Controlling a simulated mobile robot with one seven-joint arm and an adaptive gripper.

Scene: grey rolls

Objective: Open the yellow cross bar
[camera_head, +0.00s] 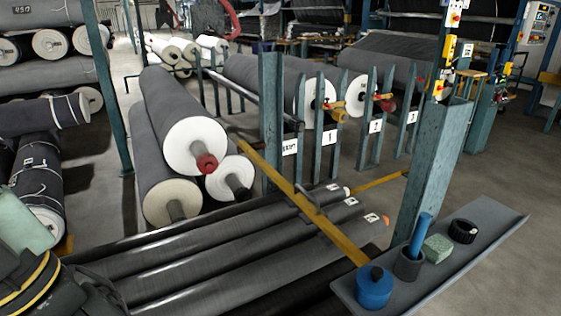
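The yellow cross bar (285,180) runs slantwise from the rack of grey rolls at the upper left down to the blue post and grey shelf at the lower right. It lies across the front of the rolls above the dark long rolls (235,245). A dark grey bracket or handle (305,202) sits at about its middle. Its lower end is close to the blue round knob (375,287); whether they touch I cannot tell. Dark parts with yellow rings at the lower left seem to be my arm. My gripper's fingers do not show.
A grey shelf (490,220) holds a dark cup (409,262) with a blue handle, a green block (437,248) and a black ring (463,231). A blue post (432,170) rises behind it. White-ended rolls (193,145) stack behind the bar. Floor is clear at right.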

